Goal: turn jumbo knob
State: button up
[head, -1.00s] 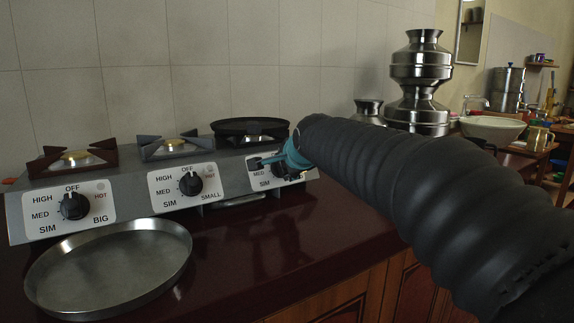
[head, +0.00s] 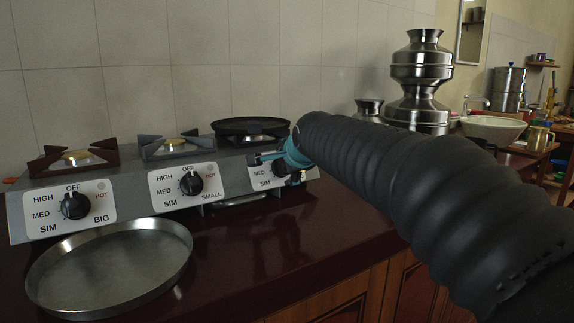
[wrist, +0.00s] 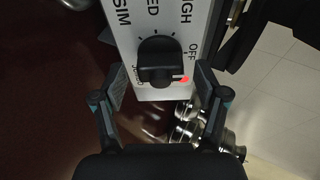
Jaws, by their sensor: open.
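The jumbo knob (wrist: 157,60) is black and sits on a white label at the stove's right end. In the wrist view it lies between the two fingers of my open gripper (wrist: 161,86), near their tips, with a gap on both sides. The label reads SIM, MED, HIGH and OFF around it. A small red light (wrist: 184,79) glows beside it. I cannot tell exactly which mark the knob points at. In the head view the knob (head: 279,170) is partly hidden by my teal and black gripper (head: 281,166).
The grey stove (head: 135,182) has two more knobs, BIG (head: 74,206) and SMALL (head: 191,184), to the left. A black pan (head: 249,127) sits on the right burner. A round metal tray (head: 110,268) lies in front. Steel pots (head: 420,80) stand behind my arm.

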jog(key=shift+s, duration=0.1)
jog(key=v, duration=1.1)
jog(key=shift+s+r, duration=0.2)
jog(key=shift+s, duration=0.1)
jog(key=shift+d, duration=0.15)
jog(key=shift+s, duration=0.1)
